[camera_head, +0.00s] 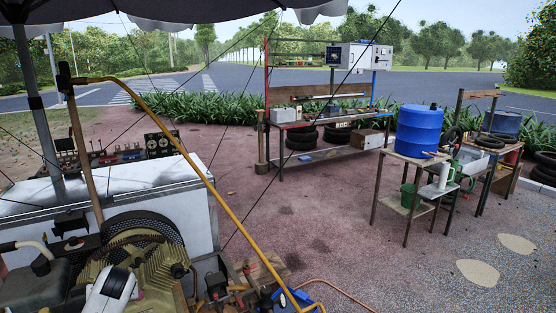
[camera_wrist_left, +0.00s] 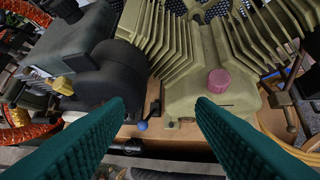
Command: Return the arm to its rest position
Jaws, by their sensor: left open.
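My left gripper (camera_wrist_left: 160,108) shows in the left wrist view as two green fingers spread apart, with nothing between them. Its fingertips appear in front of the compressor (camera_wrist_left: 181,81), a finned beige block with a dull red cap (camera_wrist_left: 219,81). A black motor-like housing (camera_wrist_left: 104,76) is beside it on the left. A small lever with a blue knob (camera_wrist_left: 143,126) shows between the fingers. In the head view the compressor (camera_head: 152,275) is at the lower left, next to a white and black part that seems to be my arm; the fingers are not visible there. My right gripper is in neither view.
A yellow hose (camera_head: 190,160) crosses the head view beside a white cart box (camera_head: 150,190) and an umbrella pole (camera_head: 42,120). A workbench (camera_head: 325,155) and a table with a blue drum (camera_head: 418,130) stand further back. The paving between is mostly clear.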

